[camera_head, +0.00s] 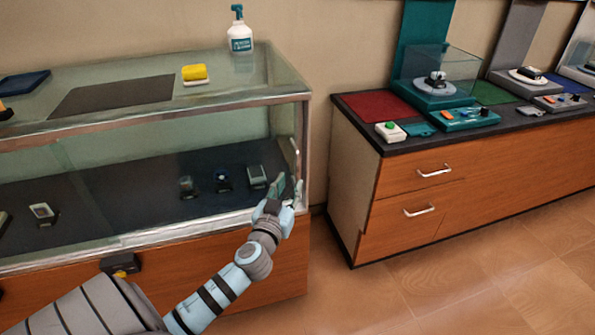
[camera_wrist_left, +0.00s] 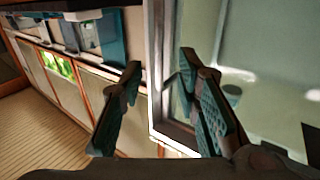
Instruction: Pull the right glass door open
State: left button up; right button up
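The right glass door (camera_head: 230,150) is part of the front of the glass display case on the left in the head view; it looks closed. A slim handle (camera_head: 297,158) stands near the case's right front edge. My left gripper (camera_head: 290,187) is at the lower right corner of the front, just below the handle. In the left wrist view my left gripper (camera_wrist_left: 160,64) has its two fingers apart, with the metal frame edge (camera_wrist_left: 155,95) between or behind them. Whether they touch the door or handle is unclear. My right gripper is out of view.
Small devices, including one (camera_head: 257,176) near the gripper, sit inside the case. A spray bottle (camera_head: 240,32) and yellow sponge (camera_head: 195,73) are on its top. A wooden drawer counter (camera_head: 400,180) with exhibits stands to the right. The tiled floor (camera_head: 470,270) is clear.

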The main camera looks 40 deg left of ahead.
aim_at(297, 171)
pick_arm(q)
jog(key=x, duration=0.7)
jog(key=shift+w+f, duration=0.1)
jog(key=shift+w, duration=0.15)
jog(key=shift+c, duration=0.4)
grip_shut()
